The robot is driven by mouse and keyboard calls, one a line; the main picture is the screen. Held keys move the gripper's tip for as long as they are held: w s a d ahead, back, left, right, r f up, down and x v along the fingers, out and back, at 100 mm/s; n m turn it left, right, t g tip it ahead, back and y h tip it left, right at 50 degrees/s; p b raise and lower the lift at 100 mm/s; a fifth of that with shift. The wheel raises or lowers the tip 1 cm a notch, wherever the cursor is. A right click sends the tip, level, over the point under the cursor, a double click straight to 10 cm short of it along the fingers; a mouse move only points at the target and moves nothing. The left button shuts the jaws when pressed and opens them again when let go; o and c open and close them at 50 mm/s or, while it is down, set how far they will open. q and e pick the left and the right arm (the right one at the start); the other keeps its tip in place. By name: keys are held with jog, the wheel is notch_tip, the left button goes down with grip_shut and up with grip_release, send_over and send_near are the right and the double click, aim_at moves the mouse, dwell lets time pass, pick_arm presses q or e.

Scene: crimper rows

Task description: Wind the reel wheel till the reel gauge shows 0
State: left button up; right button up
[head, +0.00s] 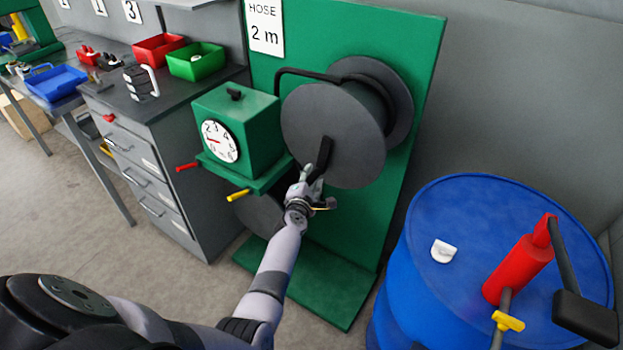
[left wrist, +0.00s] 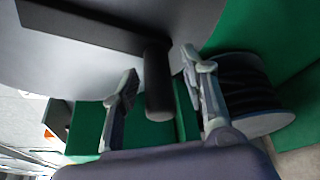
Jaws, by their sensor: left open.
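The reel wheel (head: 318,115) is a grey disc on a green panel, with a black crank arm and a black handle (left wrist: 157,85). My left gripper (head: 312,175) is at the lower part of the wheel. In the left wrist view its two fingers (left wrist: 160,64) stand apart on either side of the handle, with visible gaps. The reel gauge (head: 220,141) is a white dial on a green box, left of the wheel. Its red needle points left; the exact reading is too small to tell. My right gripper is not in view.
Red (head: 187,167) and yellow (head: 238,195) levers stick out below the gauge box (head: 262,125). A blue drum (head: 470,195) with a red pump (head: 520,268) stands at right. A grey cabinet (head: 190,135) with bins stands at left.

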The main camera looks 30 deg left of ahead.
pick_arm(q)
jog(key=shift+a, duration=0.2)
jog(key=a+r+m+t+y+b, duration=0.2)
jog(key=a+r+m+t+b, duration=0.25)
jog(key=a+m+b, duration=0.4)
notch_tip(320, 180, up, 13)
jog(key=d+m+t+h+p, duration=0.1)
jog(key=m+t+h+p, duration=0.15)
jog(key=m+h, duration=0.95)
jog(key=s+f+m+y+b, duration=0.2)
jog(key=s+f+y, duration=0.15)
jog(key=s, duration=0.45)
jog(key=s+f+m+y+b, duration=0.2)
jog(key=s+f, duration=0.2)
jog(key=s, duration=0.3)
jog(key=s+d+f+m+g, duration=0.25)
jog(key=d+f+g, duration=0.35)
jog(key=d+f, duration=0.5)
jog(key=s+d+f+g, duration=0.7)
jog(key=s+f, duration=0.1)
jog(key=s, duration=0.3)
jog(key=shift+s+d+f, duration=0.25)
jog(key=shift+d+f, duration=0.1)
jog(key=shift+f, duration=0.05)
